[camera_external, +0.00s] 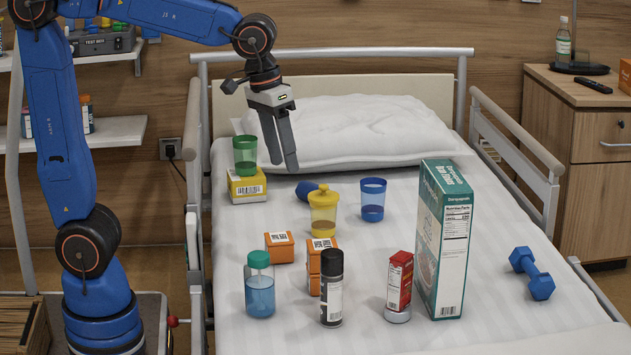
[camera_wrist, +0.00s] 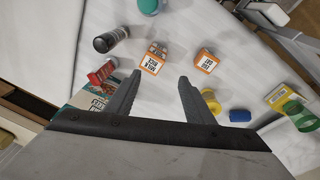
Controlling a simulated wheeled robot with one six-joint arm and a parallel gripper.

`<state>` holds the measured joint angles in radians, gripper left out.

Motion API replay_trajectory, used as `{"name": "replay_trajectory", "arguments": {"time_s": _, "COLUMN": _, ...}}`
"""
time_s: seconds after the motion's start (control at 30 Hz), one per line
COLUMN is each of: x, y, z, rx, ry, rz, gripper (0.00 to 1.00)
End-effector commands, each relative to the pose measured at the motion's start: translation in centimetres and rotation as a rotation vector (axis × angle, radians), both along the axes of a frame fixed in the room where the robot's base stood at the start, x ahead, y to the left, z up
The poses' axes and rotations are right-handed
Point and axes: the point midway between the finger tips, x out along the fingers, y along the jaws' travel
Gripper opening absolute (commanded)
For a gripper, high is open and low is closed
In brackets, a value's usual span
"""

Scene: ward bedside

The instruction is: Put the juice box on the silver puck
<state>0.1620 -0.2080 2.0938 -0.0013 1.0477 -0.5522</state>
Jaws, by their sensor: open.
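The juice box (camera_external: 399,280), a small red carton with a white label, stands upright on top of the silver puck (camera_external: 397,315) at the front right of the bed. The puck is a low disc, with only its side and front rim showing. In the wrist view the red juice box (camera_wrist: 102,75) lies left of my fingers, and the puck is hard to make out. My gripper (camera_external: 283,165) is open and empty. It hangs above the bed near the pillow, well behind and left of the juice box, touching nothing. Both fingers (camera_wrist: 160,77) show apart in the wrist view.
A tall teal cereal box (camera_external: 446,240) stands close right of the juice box. A black spray can (camera_external: 331,290) is to its left, near orange boxes (camera_external: 279,247). A yellow lidded cup (camera_external: 323,212) and blue cup (camera_external: 373,200) stand behind. A blue dumbbell (camera_external: 531,273) lies right.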

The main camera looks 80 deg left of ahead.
Motion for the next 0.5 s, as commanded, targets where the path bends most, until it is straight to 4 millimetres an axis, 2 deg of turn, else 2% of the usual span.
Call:
{"name": "replay_trajectory", "arguments": {"time_s": 0.03, "x": -1.7, "y": 0.8, "z": 0.3, "rx": 0.004, "ry": -0.017, "rz": -0.018, "gripper": 0.48}}
{"name": "replay_trajectory", "arguments": {"time_s": 0.27, "x": -8.7, "y": 3.6, "z": 0.0, "rx": 0.036, "ry": -0.081, "rz": -0.125, "gripper": 0.48}}
{"name": "replay_trajectory", "arguments": {"time_s": 0.5, "x": -15.6, "y": 5.8, "z": -1.7, "rx": 0.081, "ry": -0.145, "rz": -0.234, "gripper": 0.48}}
